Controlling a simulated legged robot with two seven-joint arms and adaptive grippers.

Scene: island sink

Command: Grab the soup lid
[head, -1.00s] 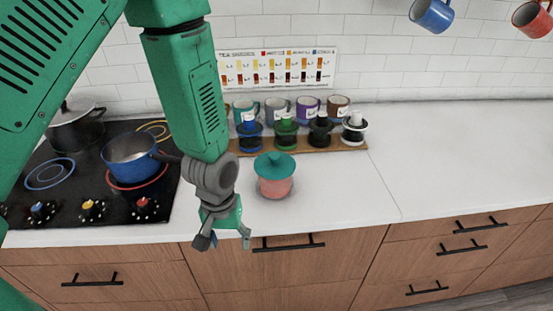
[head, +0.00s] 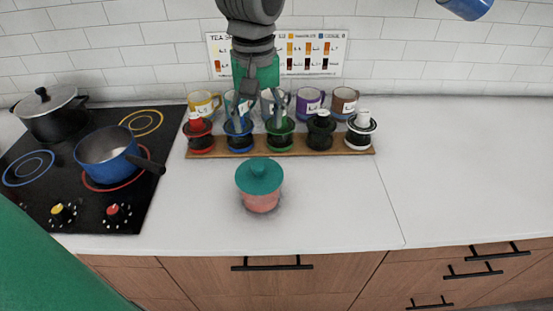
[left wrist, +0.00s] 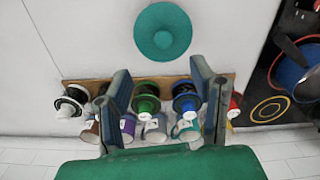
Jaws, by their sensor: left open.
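A teal lid with a round knob (head: 260,176) sits on a small pink pot (head: 261,203) on the white counter. The lid also shows from above in the left wrist view (left wrist: 163,32), and there it covers the pot. My left gripper (head: 258,122) is open and empty. In the head view it hangs above the row of jars, beyond the lid. In the left wrist view its two fingers (left wrist: 160,70) point toward the lid but are apart from it. My right gripper is not in view.
A wooden board (head: 222,153) holds several coloured jars, with several mugs (head: 308,102) behind. A blue saucepan (head: 107,157) and a black pot (head: 50,114) stand on the stove at left. The counter right of the lid is clear.

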